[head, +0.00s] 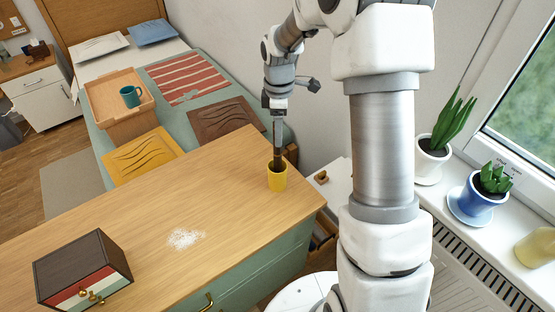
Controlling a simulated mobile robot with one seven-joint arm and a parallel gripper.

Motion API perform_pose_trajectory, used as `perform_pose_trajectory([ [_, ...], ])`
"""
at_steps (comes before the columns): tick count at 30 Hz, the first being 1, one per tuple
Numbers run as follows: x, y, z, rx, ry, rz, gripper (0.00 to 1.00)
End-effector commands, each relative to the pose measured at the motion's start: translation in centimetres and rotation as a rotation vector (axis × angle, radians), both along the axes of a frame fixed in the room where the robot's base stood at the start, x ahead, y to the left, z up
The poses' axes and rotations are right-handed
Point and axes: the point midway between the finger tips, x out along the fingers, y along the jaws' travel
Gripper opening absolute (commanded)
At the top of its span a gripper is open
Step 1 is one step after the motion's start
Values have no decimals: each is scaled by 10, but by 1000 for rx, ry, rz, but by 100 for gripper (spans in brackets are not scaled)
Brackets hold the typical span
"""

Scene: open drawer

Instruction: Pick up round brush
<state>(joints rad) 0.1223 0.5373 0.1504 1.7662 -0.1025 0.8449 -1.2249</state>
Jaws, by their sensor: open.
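A yellow cup (277,180) stands upright near the far right corner of the wooden desk top (150,215). My gripper (276,112) is open and points down directly above the cup. A slim grey shaft, darker toward its lower end (277,154), runs from the gripper down to the cup's mouth. I cannot tell whether this is the round brush or part of my gripper, nor whether the jaws touch it. The inside of the cup is hidden.
White powder (185,238) lies on the desk. A small dark box with red and cream drawers (84,268) stands at the front left. Behind the desk is a bed with a wooden tray (108,122). Potted plants line the windowsill at right.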

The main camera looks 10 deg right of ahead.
Motion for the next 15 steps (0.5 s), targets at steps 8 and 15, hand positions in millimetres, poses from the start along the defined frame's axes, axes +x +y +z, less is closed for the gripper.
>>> perform_pose_trajectory([
  [8, 0, 3, -37, 0, 3, 0, 66],
  [15, 1, 3, -38, -1, 0, 0, 66],
])
